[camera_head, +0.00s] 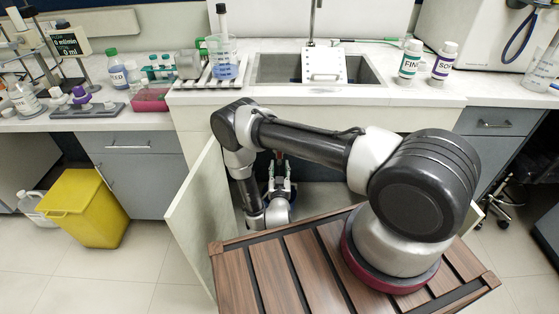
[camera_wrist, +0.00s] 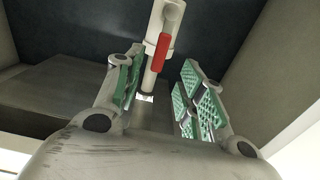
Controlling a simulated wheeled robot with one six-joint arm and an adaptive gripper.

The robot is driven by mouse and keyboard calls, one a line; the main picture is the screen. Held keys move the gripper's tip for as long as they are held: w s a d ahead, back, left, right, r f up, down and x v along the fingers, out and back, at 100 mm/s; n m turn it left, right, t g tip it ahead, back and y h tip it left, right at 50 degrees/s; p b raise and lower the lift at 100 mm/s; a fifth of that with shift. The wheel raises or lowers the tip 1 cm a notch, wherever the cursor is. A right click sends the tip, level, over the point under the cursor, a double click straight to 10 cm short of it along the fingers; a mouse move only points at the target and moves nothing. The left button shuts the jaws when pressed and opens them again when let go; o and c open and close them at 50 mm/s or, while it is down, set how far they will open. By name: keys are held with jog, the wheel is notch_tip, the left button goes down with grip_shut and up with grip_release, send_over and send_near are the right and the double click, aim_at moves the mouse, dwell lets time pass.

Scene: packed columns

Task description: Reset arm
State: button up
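My arm reaches from my wooden-slatted base into the open cabinet (camera_head: 195,210) under the sink. My gripper (camera_head: 280,172) is low inside that cabinet, partly hidden by shadow and my arm. In the wrist view my gripper (camera_wrist: 160,88) is open, with green ribbed pads on both fingers and a wide gap between them. A white pipe (camera_wrist: 155,55) with a red valve handle (camera_wrist: 158,52) shows in that gap, beyond the gripper's palm. The pads look apart from it. The gripper holds nothing that I can see.
The cabinet's open door stands left of my arm. The counter (camera_head: 370,95) above carries a beaker (camera_head: 223,65), a sink (camera_head: 285,68) with a white rack (camera_head: 323,66), and two labelled bottles (camera_head: 410,60). A yellow bin (camera_head: 88,208) stands on the floor at left.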

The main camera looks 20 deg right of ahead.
jog(key=shift+v, duration=1.2)
